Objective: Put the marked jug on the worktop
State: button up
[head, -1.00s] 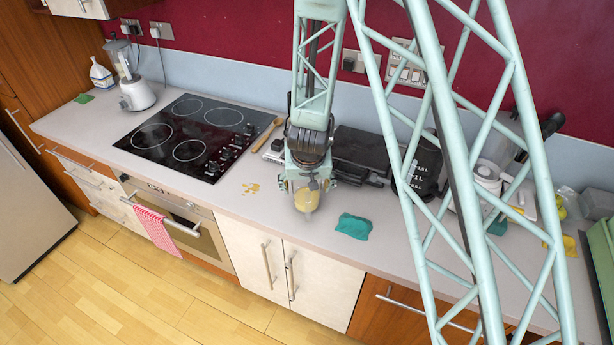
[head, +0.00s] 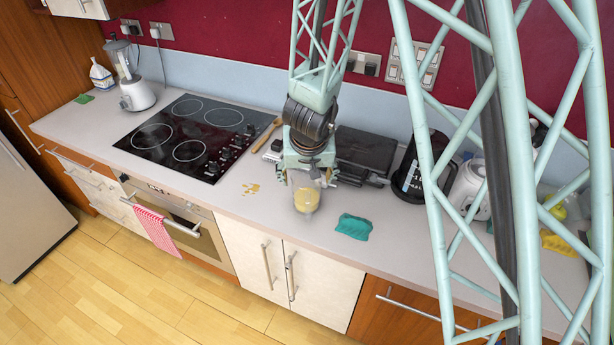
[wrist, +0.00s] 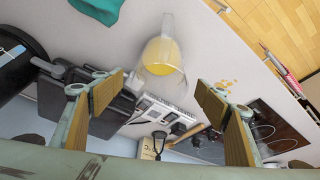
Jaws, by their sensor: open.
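The jug (head: 306,201) is a clear vessel with yellow contents. It appears to stand upright on the worktop (head: 225,203), in front of the black appliance; its contact with the surface is hard to make out. It also shows in the wrist view (wrist: 163,56), just beyond and between my fingertips. My gripper (head: 306,183) is directly above and behind the jug in the head view. In the wrist view my gripper (wrist: 158,93) has its two fingers spread wide with nothing held between them. I cannot make out a mark on the jug.
A teal cloth (head: 353,227) lies right of the jug. The black appliance (head: 365,150) and a black kettle (head: 421,170) stand behind. Left are a yellow spill (head: 250,189), a wooden spoon (head: 267,133) and the hob (head: 190,138). The worktop's front edge is close.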

jog(key=shift+s+r, duration=0.25)
jog(key=shift+r, duration=0.25)
jog(key=shift+c, duration=0.2)
grip_shut()
dwell(0.7)
jog(key=shift+r, duration=0.15)
dwell(0.9)
jog(key=p+v, duration=0.9)
jog(key=v, duration=0.2)
jog(key=shift+s+r, duration=0.25)
jog(key=shift+r, duration=0.1)
dwell(1.5)
dwell(0.5)
jog(key=shift+r, duration=0.15)
